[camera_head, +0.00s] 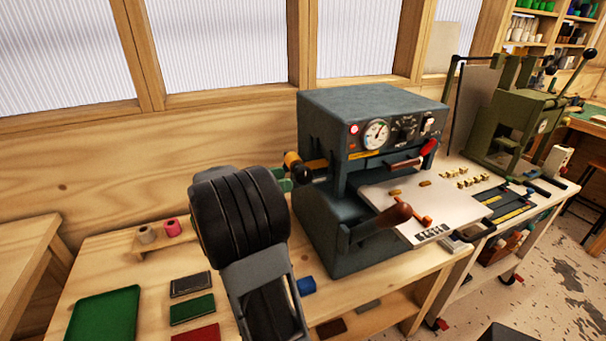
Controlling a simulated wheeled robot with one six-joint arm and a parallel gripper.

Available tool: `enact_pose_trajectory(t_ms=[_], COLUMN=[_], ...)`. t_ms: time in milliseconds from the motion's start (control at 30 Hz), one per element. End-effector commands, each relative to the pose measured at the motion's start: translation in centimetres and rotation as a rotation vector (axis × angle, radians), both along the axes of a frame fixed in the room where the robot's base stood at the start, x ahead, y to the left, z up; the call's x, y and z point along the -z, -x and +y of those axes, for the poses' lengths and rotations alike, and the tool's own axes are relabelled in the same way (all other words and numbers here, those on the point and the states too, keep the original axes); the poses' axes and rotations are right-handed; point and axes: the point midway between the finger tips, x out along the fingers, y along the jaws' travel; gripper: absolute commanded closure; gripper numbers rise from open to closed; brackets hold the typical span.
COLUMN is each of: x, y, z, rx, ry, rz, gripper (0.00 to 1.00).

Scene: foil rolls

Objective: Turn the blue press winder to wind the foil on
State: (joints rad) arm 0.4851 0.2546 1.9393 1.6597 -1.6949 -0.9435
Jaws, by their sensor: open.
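The blue-grey press (370,110) stands on the bench in the middle, with a dial and a red light on its front. On its left side a dark round end and a gold-brown roll or knob (298,166) stick out; I cannot tell which part is the winder. My black ribbed wrist (240,215) is in front, left of the press. Just past it, two small green tips, seemingly my gripper (283,180), are open close to the knob. The wrist hides most of the gripper, and I cannot tell whether it touches the knob.
A green press (515,115) stands on the right. A wooden stand (150,246) with a pink and a beige roll, a green tray (103,314) and flat pads lie at left. A blue roll (306,286) lies by the press. A brown-knobbed handle (394,214) juts forward.

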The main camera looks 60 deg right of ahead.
Motion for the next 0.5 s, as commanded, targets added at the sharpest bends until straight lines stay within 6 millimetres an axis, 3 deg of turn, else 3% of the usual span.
enact_pose_trajectory(t_ms=[200, 500], x=[-0.1, 0.0], y=[2.3, 3.8], z=[-3.0, -5.1], rx=[0.003, 0.000], ry=[-0.001, 0.000], rz=[-0.001, 0.000], gripper=[0.49, 0.49])
